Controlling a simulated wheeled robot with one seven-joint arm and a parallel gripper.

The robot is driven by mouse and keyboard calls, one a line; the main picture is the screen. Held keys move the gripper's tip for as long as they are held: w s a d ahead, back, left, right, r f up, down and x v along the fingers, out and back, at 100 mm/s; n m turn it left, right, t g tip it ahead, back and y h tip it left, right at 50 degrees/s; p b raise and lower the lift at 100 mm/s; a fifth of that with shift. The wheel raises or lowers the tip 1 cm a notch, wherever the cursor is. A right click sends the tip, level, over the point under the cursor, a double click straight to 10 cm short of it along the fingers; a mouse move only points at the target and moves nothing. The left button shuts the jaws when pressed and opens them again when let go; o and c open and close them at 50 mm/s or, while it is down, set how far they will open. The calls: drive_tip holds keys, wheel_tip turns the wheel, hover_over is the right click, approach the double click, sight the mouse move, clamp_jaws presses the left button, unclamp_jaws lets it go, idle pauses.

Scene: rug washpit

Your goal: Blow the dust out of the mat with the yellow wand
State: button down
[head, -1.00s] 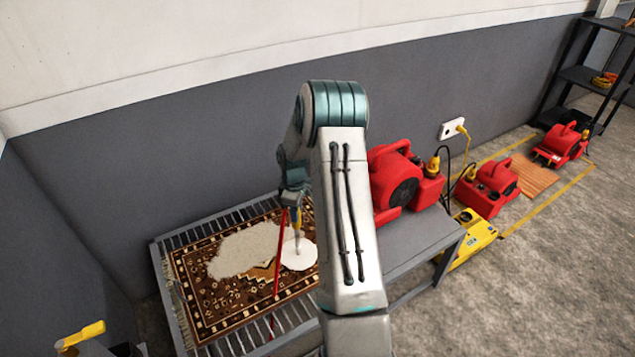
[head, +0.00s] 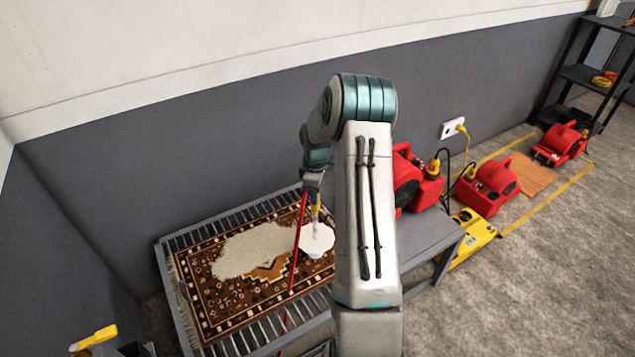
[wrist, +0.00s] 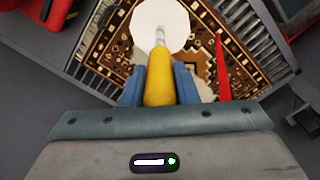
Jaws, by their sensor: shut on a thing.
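My gripper (head: 314,188) is shut on the yellow wand (wrist: 160,78), between its two blue fingers in the wrist view. The wand's silver tip points down at a white round patch (head: 317,239) over the right part of the mat; I cannot tell whether this is an air plume or a solid disc. The patterned brown mat (head: 205,302), with fringed ends, lies on a slatted grey rack (head: 172,285). A pale dust patch (head: 245,250) covers much of the mat's middle. A red line (head: 298,235) runs down beside the wand. My arm hides part of the rack's right side.
A red blower (head: 427,185) stands on the grey bench to the right, partly behind my arm. More red machines (head: 487,189) and a yellow unit (head: 470,235) stand on the floor beyond. A yellow-handled thing (head: 95,338) is at lower left. Walls close off the back and left.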

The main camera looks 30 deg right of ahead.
drive_tip(key=shift+r+p, duration=0.45)
drive_tip(key=shift+r, duration=0.8)
